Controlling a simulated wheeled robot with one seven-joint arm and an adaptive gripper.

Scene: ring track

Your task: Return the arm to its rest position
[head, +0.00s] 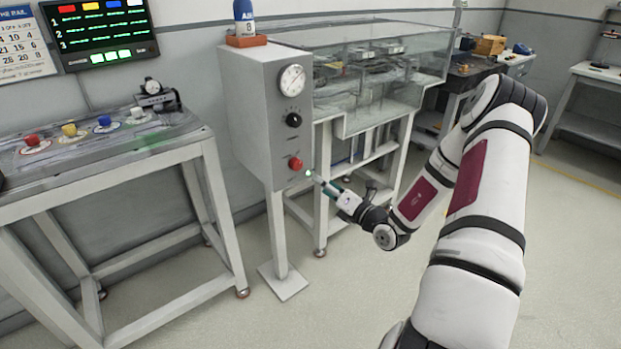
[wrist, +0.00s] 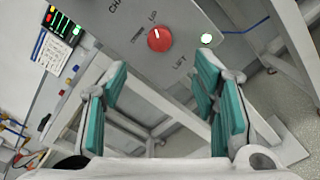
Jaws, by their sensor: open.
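My gripper (wrist: 160,105) is open and empty in the wrist view, its teal finger pads apart. In the head view my white arm reaches from the lower right toward the grey control box (head: 262,120), and my gripper (head: 318,182) is close to the box's lower front. A red knob (head: 295,163) sits on that face, and it also shows beyond my fingers in the wrist view (wrist: 160,39). A lit green light (head: 308,173) is beside the knob. I cannot tell whether my fingertips touch the box.
A table (head: 110,160) with several coloured buttons stands at the left. A glass tank (head: 375,70) on a white frame is behind the box. A dark bench (head: 470,72) and a white shelf (head: 590,100) are farther right. The floor at right is clear.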

